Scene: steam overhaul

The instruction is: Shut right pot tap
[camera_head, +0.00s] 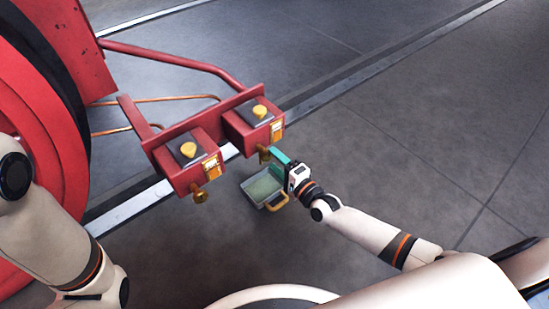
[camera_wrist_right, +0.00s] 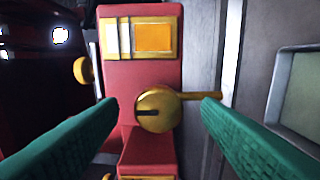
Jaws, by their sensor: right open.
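The right pot (camera_head: 251,120) is a red box with a yellow cap, on the red bracket in the head view. Its brass tap (camera_head: 264,153) sticks out low on its front. In the right wrist view the tap (camera_wrist_right: 158,110) is a round brass knob with a dark slot, and its thin lever (camera_wrist_right: 203,95) points right. My right gripper (camera_head: 272,154) is at this tap. Its green fingers (camera_wrist_right: 160,105) are open on both sides of the knob, with the lever's end near the right finger. My left arm shows at the left; its gripper is out of view.
The left pot (camera_head: 184,171) with its own brass tap (camera_head: 200,194) is beside the right pot. A grey tray with a yellow handle (camera_head: 277,203) is on the floor below. A large red wheel (camera_head: 50,140) fills the left. Floor at the right is clear.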

